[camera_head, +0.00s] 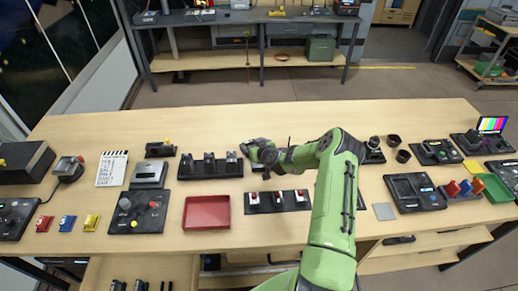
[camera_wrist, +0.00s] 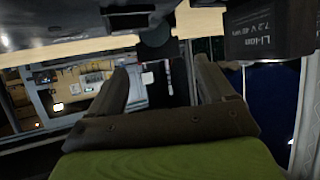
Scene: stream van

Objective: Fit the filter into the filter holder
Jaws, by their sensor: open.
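A flat grey square plate (camera_head: 384,212), which looks like the filter, lies on the table right of my forearm. I cannot tell for sure which thing is the filter holder; a dark stand (camera_head: 373,156) behind my arm may be it, and my arm partly covers that area. My gripper (camera_head: 250,149) is over the middle of the table, beside the right end of a black three-slot rack (camera_head: 210,170), far left of the plate. In the wrist view my gripper (camera_wrist: 165,75) has its fingers apart with nothing seen between them.
A black Li-ion battery (camera_wrist: 268,32) is close to the right finger in the wrist view. A red tray (camera_head: 207,212) and a black strip with white-and-red pieces (camera_head: 278,201) lie in front. Black cups (camera_head: 403,156) stand on the right. The table's back strip is clear.

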